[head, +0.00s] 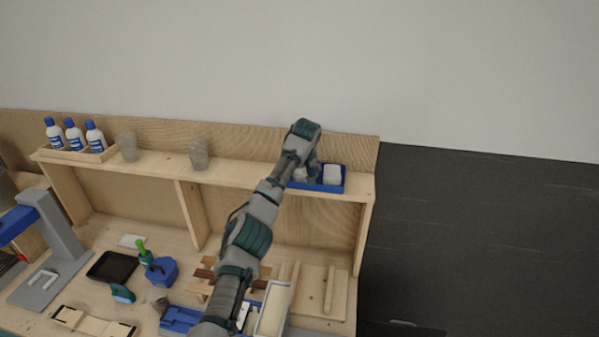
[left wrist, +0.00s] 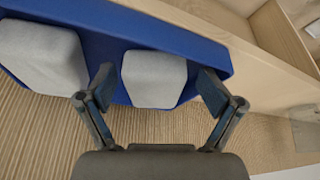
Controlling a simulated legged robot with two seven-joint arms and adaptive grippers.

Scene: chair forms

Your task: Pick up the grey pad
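Two light grey pads sit side by side in a blue tray on the shelf. In the left wrist view, one pad (left wrist: 153,78) lies between the spread fingers of my left gripper (left wrist: 157,82), with a gap on each side. The other pad (left wrist: 42,55) is to the left, outside the fingers. In the head view, a pad (head: 332,174) shows at the right of the tray, and the other pad (head: 300,174) is partly hidden by my left arm. My left gripper is open; the arm mostly hides it in the head view. My right gripper is out of view.
The blue tray (head: 328,188) stands at the shelf's right end, against a wooden back panel. Two clear cups (head: 199,154) and a rack of bottles (head: 74,136) stand farther left. The workbench below holds a black tray (head: 112,267) and wooden parts.

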